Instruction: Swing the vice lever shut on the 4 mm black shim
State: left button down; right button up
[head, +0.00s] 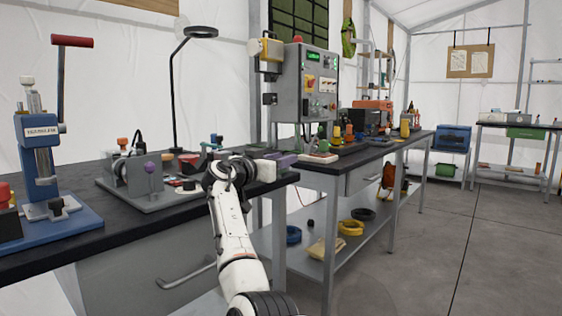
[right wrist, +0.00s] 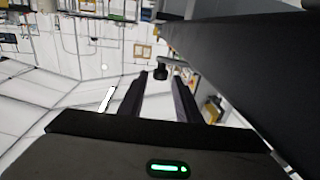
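My right gripper (head: 284,160) is over the right end of the near bench, partly turned away. In the right wrist view its two dark fingers (right wrist: 160,80) stand apart with nothing held between them. A grey clamp-like fixture (head: 130,172) with a purple knob and a black lever stands on the near bench, left of my right gripper. I cannot tell for sure whether it is the vice. The 4 mm black shim cannot be made out. Several small parts behind my right wrist are partly hidden by it. My left gripper is not in view.
A blue press (head: 38,150) with a red-handled lever (head: 72,41) stands at the left on the dark near bench (head: 120,218). A ring lamp (head: 201,32) rises behind. A grey control box (head: 308,82) and a second bench are beyond. The floor (head: 480,240) at right is clear.

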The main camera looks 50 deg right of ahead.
jog(key=shift+o, duration=0.2)
jog(key=shift+f, duration=0.1)
jog(key=a+p, duration=0.1)
jog(key=a, duration=0.9)
jog(key=shift+s+a, duration=0.15)
jog(key=shift+s, duration=0.3)
jog(key=shift+c, duration=0.2)
